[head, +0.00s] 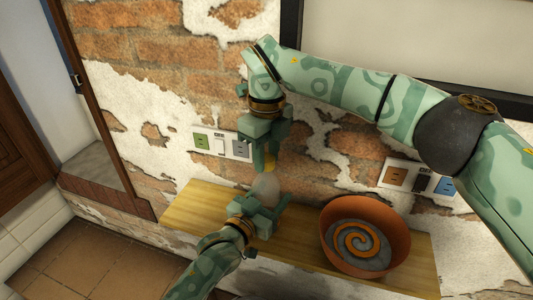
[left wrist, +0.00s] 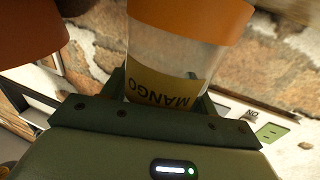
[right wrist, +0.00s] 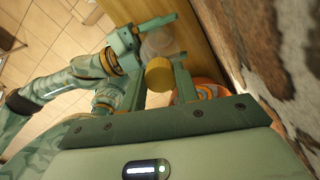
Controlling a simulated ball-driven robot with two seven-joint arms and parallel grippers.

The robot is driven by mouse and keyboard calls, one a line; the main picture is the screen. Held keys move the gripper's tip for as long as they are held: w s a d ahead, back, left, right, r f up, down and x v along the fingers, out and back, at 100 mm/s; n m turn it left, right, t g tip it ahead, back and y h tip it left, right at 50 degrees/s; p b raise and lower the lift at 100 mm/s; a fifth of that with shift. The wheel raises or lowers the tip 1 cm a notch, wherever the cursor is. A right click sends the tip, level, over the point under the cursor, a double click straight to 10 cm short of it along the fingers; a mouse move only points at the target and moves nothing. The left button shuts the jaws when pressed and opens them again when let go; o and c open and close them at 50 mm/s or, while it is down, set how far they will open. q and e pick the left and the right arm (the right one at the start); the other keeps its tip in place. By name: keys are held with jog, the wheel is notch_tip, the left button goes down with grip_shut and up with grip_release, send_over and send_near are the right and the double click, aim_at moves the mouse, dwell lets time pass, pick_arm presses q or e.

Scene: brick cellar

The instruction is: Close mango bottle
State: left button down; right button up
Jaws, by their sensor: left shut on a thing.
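The mango bottle (head: 265,187) stands at the wooden shelf, clear and greyish in the head view. My left gripper (head: 262,205) is shut around it. In the left wrist view the bottle (left wrist: 180,50) has a yellow label reading MANGO upside down and an orange part at the picture's top. My right gripper (head: 265,150) points down above the bottle, shut on a yellow cap (right wrist: 158,75). In the head view the cap (head: 270,162) sits just over the bottle's top. I cannot tell whether cap and bottle touch. The bottle's mouth is hidden.
A terracotta bowl (head: 331,225) with an orange spiral inside stands on the wooden shelf (head: 187,208) to the right of the bottle. Wall plates (head: 220,144) and (head: 418,178) sit on the brick wall behind. The shelf's left end is clear.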

jog(key=m, duration=0.5)
jog(key=o, duration=1.2)
notch_tip(320, 180, up, 12)
pick_arm(q)
jog(key=shift+c, duration=1.8)
grip_release()
jog(key=shift+s, duration=0.1)
jog(key=p+v, duration=0.3)
jog(key=v, duration=1.3)
pick_arm(e)
jog(key=r, duration=0.4)
jog(key=shift+s+r, duration=0.1)
jog(key=shift+s, duration=0.15)
